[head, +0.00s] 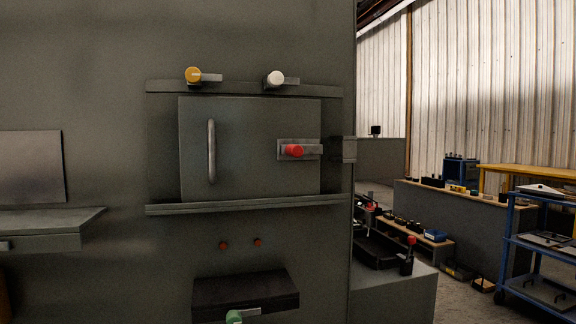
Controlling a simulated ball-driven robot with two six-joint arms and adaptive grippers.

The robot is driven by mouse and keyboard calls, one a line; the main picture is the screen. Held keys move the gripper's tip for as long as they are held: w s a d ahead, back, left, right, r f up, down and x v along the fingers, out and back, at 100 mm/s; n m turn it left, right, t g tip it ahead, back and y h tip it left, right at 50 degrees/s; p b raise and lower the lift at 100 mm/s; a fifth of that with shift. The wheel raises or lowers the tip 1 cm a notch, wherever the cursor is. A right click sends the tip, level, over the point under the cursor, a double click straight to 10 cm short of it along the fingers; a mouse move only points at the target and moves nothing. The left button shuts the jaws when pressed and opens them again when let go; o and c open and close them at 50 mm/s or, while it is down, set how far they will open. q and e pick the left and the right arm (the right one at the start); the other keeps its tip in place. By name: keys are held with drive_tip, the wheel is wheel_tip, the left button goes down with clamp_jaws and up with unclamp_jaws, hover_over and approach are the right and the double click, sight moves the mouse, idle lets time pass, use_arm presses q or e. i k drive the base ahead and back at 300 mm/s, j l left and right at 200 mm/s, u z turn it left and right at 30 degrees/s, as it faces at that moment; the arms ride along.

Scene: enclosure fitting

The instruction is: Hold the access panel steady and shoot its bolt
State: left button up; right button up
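The access panel (245,150) is a grey rectangular plate on the front of the large grey enclosure, between an upper rail (240,88) and a lower rail (240,205). A vertical bar handle (211,152) stands on its left part. A bolt with a red knob (293,151) sits in a light bracket (314,149) on its right part. A keeper block (349,150) sits at the enclosure's right edge, with a gap between it and the bolt. Neither of my grippers is in the head view.
Yellow (193,75) and white (275,79) knobs sit at the upper rail. A dark ledge (245,294) with a green knob (234,317) juts out below. A grey shelf (50,225) juts out at left. A bench, a blue cart (545,245) and clutter stand at right.

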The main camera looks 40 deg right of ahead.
sight(296, 150)
drive_tip(key=z, duration=0.9)
